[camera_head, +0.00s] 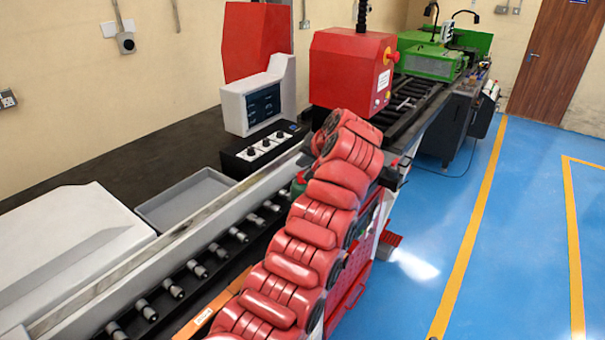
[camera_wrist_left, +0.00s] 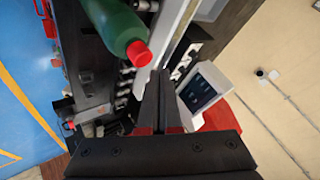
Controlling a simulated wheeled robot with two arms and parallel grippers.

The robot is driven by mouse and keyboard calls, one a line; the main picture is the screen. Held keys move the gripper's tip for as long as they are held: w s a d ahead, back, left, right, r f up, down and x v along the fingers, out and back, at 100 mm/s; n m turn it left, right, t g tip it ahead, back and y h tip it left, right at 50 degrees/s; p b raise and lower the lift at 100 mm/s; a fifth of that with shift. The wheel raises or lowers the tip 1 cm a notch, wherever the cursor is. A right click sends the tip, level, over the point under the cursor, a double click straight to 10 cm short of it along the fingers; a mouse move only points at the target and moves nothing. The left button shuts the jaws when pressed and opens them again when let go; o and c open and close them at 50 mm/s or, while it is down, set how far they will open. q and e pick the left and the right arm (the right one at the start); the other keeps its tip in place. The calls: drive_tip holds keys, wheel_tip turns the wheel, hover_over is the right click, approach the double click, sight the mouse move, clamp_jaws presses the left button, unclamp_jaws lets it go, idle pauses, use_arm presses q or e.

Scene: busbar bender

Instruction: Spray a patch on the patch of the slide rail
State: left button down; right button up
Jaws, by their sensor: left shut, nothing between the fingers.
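A green bottle with a red cap (camera_wrist_left: 120,30) is at the top of the left wrist view, next to my fingers. In the head view a small green piece (camera_head: 298,187) shows beside my red arm; most of it is hidden. My left gripper (camera_head: 308,150) is at the end of the red arm and mostly hidden by it. In the left wrist view its two black fingers (camera_wrist_left: 160,77) are together, with nothing between them. The long grey slide rail (camera_head: 190,238) with a row of rollers runs alongside my arm. I cannot make out the patch. My right gripper is not in view.
A grey control screen (camera_head: 262,103) and a black panel with knobs (camera_head: 265,148) stand close to the gripper. A red machine head (camera_head: 350,72) is beyond it. A grey tray (camera_head: 185,196) lies at the left. The blue floor (camera_head: 500,230) at the right is clear.

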use_arm(q)
wheel_tip(320, 180, up, 3)
drive_tip(key=shift+r+p, duration=0.6)
drive_tip(key=shift+r, duration=0.8)
idle(1.4)
wheel_tip(320, 180, down, 5)
drive_tip(key=p, duration=0.4)
drive_tip(key=shift+s+f, duration=0.1)
drive_tip(key=shift+f, duration=0.5)
idle(0.4)
